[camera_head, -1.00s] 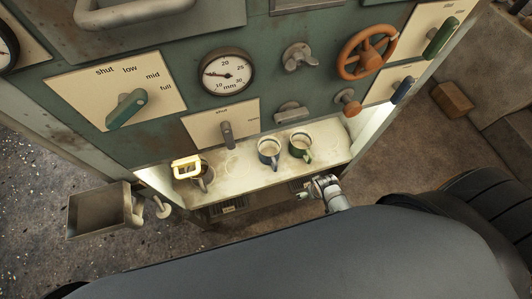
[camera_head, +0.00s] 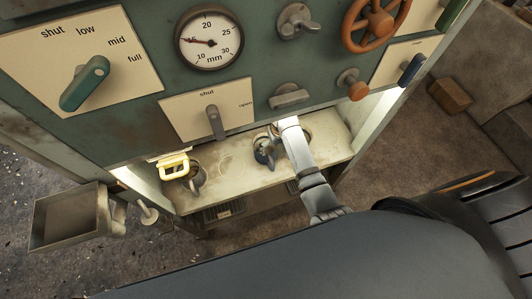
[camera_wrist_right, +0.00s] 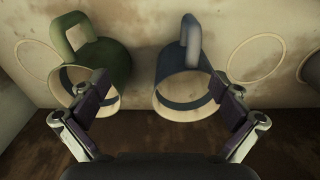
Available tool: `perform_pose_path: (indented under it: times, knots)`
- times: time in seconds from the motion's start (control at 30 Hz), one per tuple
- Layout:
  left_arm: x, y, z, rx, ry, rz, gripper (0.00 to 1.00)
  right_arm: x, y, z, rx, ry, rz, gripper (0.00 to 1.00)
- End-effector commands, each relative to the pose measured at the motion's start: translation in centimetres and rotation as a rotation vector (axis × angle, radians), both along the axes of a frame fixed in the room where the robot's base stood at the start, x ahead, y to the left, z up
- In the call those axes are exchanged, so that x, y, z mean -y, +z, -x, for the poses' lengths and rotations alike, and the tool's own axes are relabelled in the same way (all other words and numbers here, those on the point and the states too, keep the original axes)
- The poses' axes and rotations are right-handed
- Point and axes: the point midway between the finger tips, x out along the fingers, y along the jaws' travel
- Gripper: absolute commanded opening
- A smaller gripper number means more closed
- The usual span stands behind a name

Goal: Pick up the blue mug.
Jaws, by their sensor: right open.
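The blue mug (camera_head: 261,142) stands on the pale shelf (camera_head: 230,195), partly hidden behind my right gripper (camera_head: 279,151). In the right wrist view the blue mug (camera_wrist_right: 177,65) is right of centre, with its opening towards me and its handle at the top. My right gripper (camera_wrist_right: 166,98) is open and empty. Its right finger is by the blue mug's right rim; its left finger overlaps the green mug's rim. I cannot tell whether either finger touches. My left gripper is not in view.
The green mug (camera_wrist_right: 106,58) is close beside the blue mug; my arm mostly hides it in the head view. A panel with levers and a gauge (camera_head: 209,40) rises behind.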

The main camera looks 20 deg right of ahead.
Motion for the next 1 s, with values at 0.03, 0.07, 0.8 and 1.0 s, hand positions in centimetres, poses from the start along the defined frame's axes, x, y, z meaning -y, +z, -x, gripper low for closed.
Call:
perform_pose_path:
  times: [0.03,0.07,0.8,1.0]
  knots:
    - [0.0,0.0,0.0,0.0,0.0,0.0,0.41,-1.0,0.1,-1.1,-0.012,0.007,-0.009,1.0]
    - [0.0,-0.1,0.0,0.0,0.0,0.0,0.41,-1.5,0.1,-1.7,-0.022,0.012,-0.011,1.0]
    - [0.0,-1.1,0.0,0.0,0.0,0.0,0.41,-3.7,-4.0,-3.7,-0.069,0.041,-0.017,1.0]
    - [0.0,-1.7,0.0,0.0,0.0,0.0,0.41,-3.7,-6.9,-3.7,-0.066,0.039,-0.018,1.0]
